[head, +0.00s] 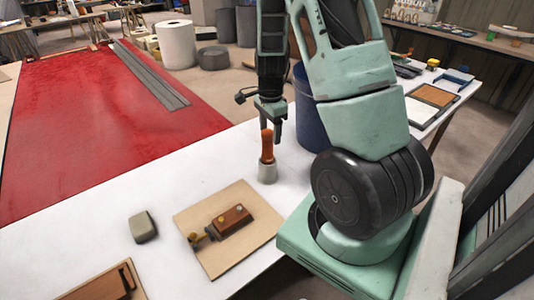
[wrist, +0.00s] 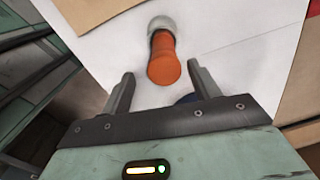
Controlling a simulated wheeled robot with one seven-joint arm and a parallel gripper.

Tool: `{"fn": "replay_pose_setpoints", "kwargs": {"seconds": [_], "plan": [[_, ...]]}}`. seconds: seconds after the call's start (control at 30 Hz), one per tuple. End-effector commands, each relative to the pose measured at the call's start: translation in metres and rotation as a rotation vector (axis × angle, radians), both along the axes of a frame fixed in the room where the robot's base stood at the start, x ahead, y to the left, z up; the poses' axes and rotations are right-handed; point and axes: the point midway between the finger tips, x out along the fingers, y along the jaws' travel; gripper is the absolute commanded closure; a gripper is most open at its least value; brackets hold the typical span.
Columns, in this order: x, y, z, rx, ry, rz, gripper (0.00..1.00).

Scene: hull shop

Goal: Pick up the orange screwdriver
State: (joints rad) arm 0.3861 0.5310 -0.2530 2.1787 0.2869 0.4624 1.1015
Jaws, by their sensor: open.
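The orange screwdriver (head: 267,146) stands upright, handle up, in a small grey cup (head: 267,173) on the white table. In the wrist view its orange handle (wrist: 163,62) points toward the camera, with the grey cup (wrist: 161,24) behind it. My gripper (head: 270,130) is above the table at the handle's top; in the wrist view the open fingers (wrist: 160,85) are on either side of the handle's near end, with gaps on both sides. The screwdriver's shaft is hidden.
A wooden board (head: 215,257) with a brown block and brass fittings lies in front of the cup. A grey block (head: 143,227) sits to its left. A dark blue bin (head: 308,110) stands behind, close to my arm. White table surface (head: 200,165) left of the cup is clear.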

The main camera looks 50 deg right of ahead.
Motion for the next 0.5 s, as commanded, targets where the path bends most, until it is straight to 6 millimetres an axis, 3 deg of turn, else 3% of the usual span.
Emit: {"fn": "replay_pose_setpoints", "kwargs": {"seconds": [0.27, 0.5], "plan": [[0.002, 0.001, -0.019, 0.002, 0.002, 0.000, 0.39], [0.007, 0.003, -0.052, 0.002, 0.003, -0.001, 0.39]]}}
